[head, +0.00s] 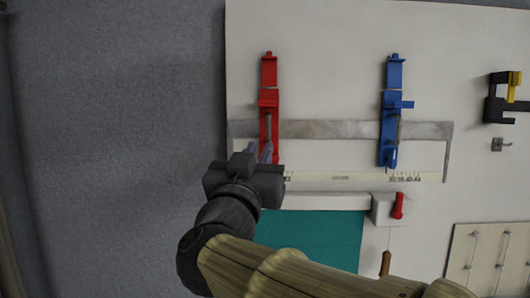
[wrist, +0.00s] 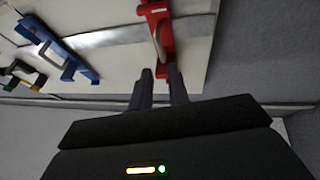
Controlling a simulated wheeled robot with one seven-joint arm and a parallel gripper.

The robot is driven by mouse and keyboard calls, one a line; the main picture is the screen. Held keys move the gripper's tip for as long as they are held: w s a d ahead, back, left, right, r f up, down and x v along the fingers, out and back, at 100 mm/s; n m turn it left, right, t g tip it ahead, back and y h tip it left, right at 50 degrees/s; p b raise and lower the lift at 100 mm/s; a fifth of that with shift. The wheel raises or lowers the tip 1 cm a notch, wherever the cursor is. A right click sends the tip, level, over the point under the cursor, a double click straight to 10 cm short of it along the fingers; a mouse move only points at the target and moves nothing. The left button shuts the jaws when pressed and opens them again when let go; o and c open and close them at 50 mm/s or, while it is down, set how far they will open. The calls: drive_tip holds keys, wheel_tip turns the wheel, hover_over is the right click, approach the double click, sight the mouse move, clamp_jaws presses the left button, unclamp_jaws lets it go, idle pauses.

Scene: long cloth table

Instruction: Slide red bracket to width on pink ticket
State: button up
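The red bracket (head: 269,98) sits across the grey metal rail (head: 330,129) near its left end. It also shows at the top of the wrist view (wrist: 162,28). My gripper (head: 262,151) is at the bracket's lower end, with its two fingers pointing toward it. In the wrist view the fingers (wrist: 160,78) stand apart with a gap between them, and the red end lies just beyond or at the tips. I cannot tell whether they touch. A pale strip with printed marks (head: 340,178) runs below the rail. I see no pink ticket.
A blue bracket (head: 391,103) sits on the rail to the right. Below are a teal panel (head: 310,235), a white block with a red lever (head: 398,206) and a brown handle (head: 386,263). A black and yellow clamp (head: 497,105) stands far right. The grey cloth at left is clear.

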drive_tip(key=b+v, duration=0.2)
drive_tip(key=v, duration=0.6)
drive_tip(key=shift+b, duration=0.4)
drive_tip(key=w+f+n+g+y, duration=0.2)
drive_tip(key=w+f+n+y, duration=0.4)
drive_tip(key=w+f, duration=0.4)
drive_tip(key=w+d+f+g+y, duration=0.1)
drive_tip(key=d+f+g, duration=0.15)
drive_tip(key=f, duration=0.55)
drive_tip(key=d+f+g+y, duration=0.1)
drive_tip(key=f+g, duration=0.2)
drive_tip(key=f, duration=0.5)
drive_tip(key=s+d+f+m+g+h, duration=0.1)
drive_tip(key=s+d+f+g, duration=0.5)
drive_tip(key=f, duration=0.5)
drive_tip(key=s+d+f+m+g+h, duration=0.2)
drive_tip(key=s+d+f+g, duration=0.4)
drive_tip(key=s+d+f, duration=0.3)
wheel_tip(320, 180, down, 3)
drive_tip(key=shift+s+f, duration=0.2)
drive_tip(key=shift+s, duration=0.2)
